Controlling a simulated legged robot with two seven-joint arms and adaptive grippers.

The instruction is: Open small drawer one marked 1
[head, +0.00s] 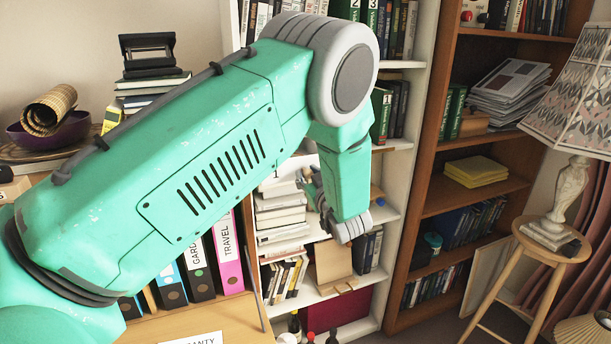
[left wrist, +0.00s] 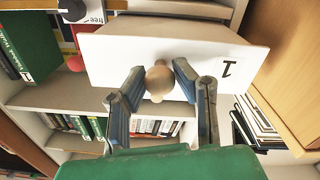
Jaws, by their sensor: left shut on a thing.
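The white drawer front (left wrist: 205,50) marked 1 fills the upper middle of the left wrist view, with its numeral upside down. Its round wooden knob (left wrist: 158,82) sits between the fingers of my left gripper (left wrist: 160,77), which is shut on it. In the head view, my green left arm crosses the picture and hides the drawer front and knob. Only part of the left gripper (head: 318,192) shows there, beside the wrist at the bookshelf. I cannot tell how far the drawer is out. My right gripper is not in view.
A white bookcase (head: 421,105) holds books behind the gripper. A brown bookcase (head: 437,130) stands to its right. A patterned lamp (head: 570,195) stands on a wooden stool (head: 552,244) at far right. Binders (head: 228,255) stand on the desk below my arm.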

